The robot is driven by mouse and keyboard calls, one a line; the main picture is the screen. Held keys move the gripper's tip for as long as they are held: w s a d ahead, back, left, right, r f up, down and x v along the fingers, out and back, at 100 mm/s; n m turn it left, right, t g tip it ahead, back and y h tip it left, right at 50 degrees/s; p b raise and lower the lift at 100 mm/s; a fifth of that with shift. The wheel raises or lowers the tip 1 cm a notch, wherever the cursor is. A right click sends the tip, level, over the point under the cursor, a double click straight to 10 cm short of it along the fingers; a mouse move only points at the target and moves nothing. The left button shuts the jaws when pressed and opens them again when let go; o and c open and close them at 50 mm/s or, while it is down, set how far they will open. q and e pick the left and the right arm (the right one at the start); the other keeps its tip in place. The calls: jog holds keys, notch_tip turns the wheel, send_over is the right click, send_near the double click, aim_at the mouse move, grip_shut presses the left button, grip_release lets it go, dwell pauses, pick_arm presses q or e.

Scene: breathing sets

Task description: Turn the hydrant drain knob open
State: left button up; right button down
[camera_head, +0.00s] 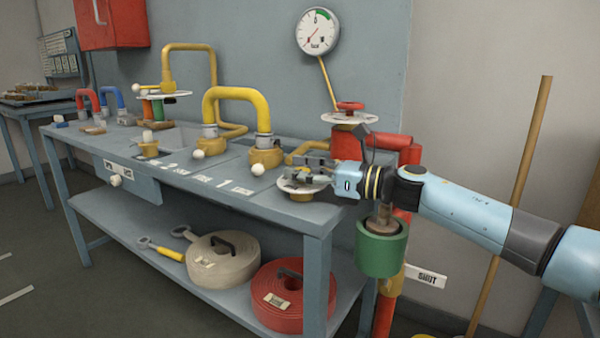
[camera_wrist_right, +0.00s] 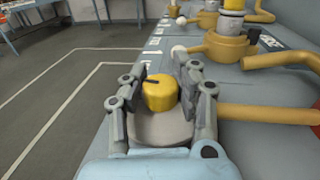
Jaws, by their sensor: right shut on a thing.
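My right gripper (camera_head: 310,178) reaches in from the right to the front right of the bench. In the right wrist view its two fingers (camera_wrist_right: 166,80) stand on either side of a yellow knob (camera_wrist_right: 160,95) with a dark mark on top and are shut on it. A pale round plate (camera_head: 288,186) shows around the knob's spot in the head view, where the fingers hide most of the knob. The red hydrant pipe (camera_head: 404,165) with a red handwheel (camera_head: 350,105) stands just behind my gripper. My left gripper is not in view.
A yellow hose arch (camera_head: 236,94) and brass fittings stand on the bench to the left. A green cylinder (camera_head: 382,250) hangs below my forearm. A "SHUT" sign (camera_head: 426,277) is at the right. Rolled hoses (camera_head: 220,262) lie on the lower shelf. A wooden pole (camera_head: 515,195) leans at right.

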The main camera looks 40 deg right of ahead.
jog(key=shift+f, duration=0.1)
jog(key=c, duration=0.9)
grip_release()
jog(key=shift+s+d, duration=0.15)
jog(key=shift+c, duration=0.2)
jog(key=shift+o, duration=0.2)
jog(key=v, duration=1.1)
jog(key=shift+s+d, duration=0.2)
jog(key=shift+s, duration=0.2)
